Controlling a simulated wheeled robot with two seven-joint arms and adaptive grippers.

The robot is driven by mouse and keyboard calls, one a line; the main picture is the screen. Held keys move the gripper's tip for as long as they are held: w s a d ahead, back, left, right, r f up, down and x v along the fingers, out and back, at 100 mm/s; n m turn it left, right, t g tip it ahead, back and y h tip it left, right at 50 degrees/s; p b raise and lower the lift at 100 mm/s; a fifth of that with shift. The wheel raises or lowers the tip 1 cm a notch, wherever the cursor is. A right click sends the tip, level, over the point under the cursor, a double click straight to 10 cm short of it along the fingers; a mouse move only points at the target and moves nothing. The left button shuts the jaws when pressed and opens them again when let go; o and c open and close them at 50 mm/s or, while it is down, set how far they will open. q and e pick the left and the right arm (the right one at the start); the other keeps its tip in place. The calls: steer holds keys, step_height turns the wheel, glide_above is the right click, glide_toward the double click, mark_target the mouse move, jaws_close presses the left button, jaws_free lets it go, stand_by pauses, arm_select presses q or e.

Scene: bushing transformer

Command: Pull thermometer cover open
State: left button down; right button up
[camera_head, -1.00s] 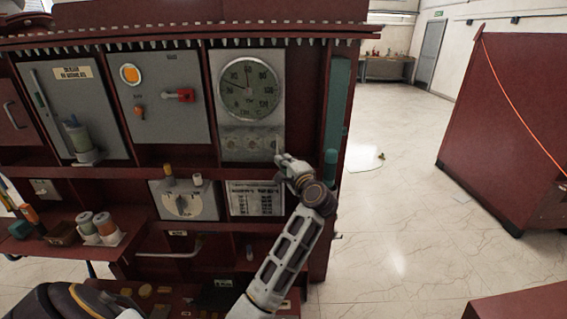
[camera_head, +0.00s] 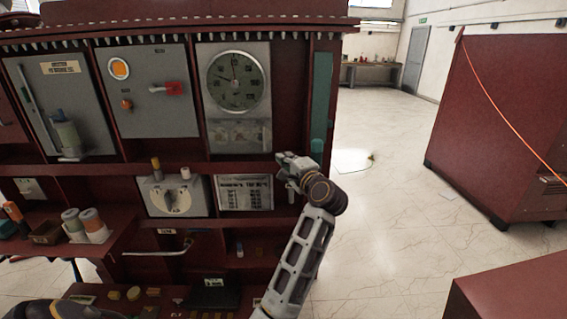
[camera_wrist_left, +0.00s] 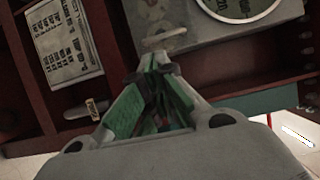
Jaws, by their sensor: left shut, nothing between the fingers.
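The thermometer (camera_head: 237,82) is a round dial on a grey plate in the upper right bay of the dark red cabinet. Below the dial is a clear-looking cover panel (camera_head: 240,136); I cannot tell whether it is ajar. My left gripper (camera_head: 284,160) is shut and empty, just right of and below that panel in the head view. In the left wrist view, the green-padded fingers (camera_wrist_left: 150,66) come together below a pale oval piece (camera_wrist_left: 163,41) on the grey plate. The dial's edge (camera_wrist_left: 238,12) shows at the top. My right gripper is not in view.
A printed label plate (camera_head: 244,194) and a grey switch box (camera_head: 172,196) sit below the thermometer bay. A shelf holds small bottles (camera_head: 95,226) at left. Open floor (camera_head: 385,230) lies to the right, before another red cabinet (camera_head: 500,140).

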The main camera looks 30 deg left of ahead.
arm_select(q)
steer(key=shift+s+d+b, duration=0.25)
steer(key=shift+d+b, duration=0.05)
steer(key=shift+d, duration=0.35)
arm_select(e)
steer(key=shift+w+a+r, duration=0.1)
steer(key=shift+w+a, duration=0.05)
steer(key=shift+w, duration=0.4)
arm_select(q)
steer(key=shift+r, duration=0.1)
